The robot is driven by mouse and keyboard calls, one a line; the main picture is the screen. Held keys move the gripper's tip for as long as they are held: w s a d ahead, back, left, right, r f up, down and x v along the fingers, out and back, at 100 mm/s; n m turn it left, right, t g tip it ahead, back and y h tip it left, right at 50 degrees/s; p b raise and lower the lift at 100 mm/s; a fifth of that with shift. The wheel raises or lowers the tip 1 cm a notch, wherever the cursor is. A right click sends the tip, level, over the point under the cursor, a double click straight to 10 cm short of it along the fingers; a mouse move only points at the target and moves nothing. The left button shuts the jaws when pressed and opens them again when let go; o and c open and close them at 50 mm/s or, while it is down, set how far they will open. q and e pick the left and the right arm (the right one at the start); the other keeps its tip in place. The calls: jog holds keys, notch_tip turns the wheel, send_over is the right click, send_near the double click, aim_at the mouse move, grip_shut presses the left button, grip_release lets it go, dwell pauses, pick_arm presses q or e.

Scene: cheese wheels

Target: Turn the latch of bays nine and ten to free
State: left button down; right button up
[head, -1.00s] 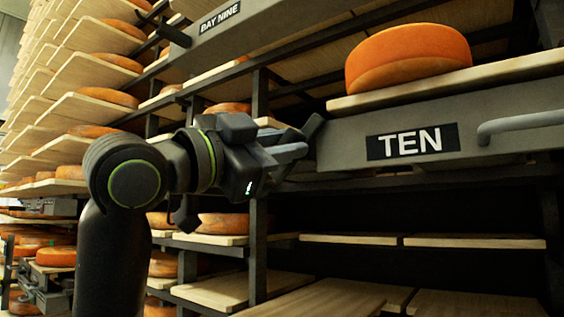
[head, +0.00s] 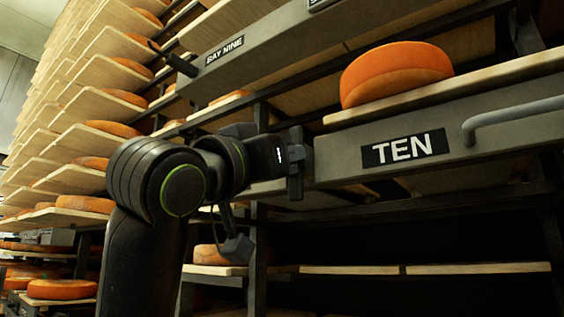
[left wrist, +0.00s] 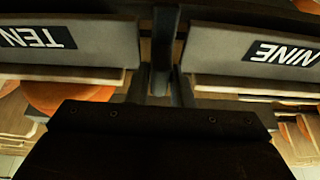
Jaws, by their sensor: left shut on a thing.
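In the head view the grey front of bay ten (head: 350,160), with a black TEN label (head: 404,149), fills the right side. The grey front of bay nine (head: 258,45) is farther back at upper left. A dark latch bar (head: 296,166) stands about upright at the near left end of bay ten's front. My left gripper (head: 291,160) is at this bar, its fingers mostly hidden. In the left wrist view the dark latch (left wrist: 164,45) runs between the TEN and NINE fronts, and my left gripper (left wrist: 160,87) is shut on it. My right gripper is out of view.
An orange cheese wheel (head: 396,74) rests on a board above bay ten's front. A curved grey handle (head: 515,115) projects from that front at right. Racks of cheese wheels (head: 106,128) line the left. Dark open space lies below bay ten.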

pick_arm(q)
jog(key=shift+n, duration=0.3)
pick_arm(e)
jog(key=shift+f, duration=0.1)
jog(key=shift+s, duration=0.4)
pick_arm(q)
jog(key=c, duration=1.4)
grip_release()
jog(key=shift+o, duration=0.2)
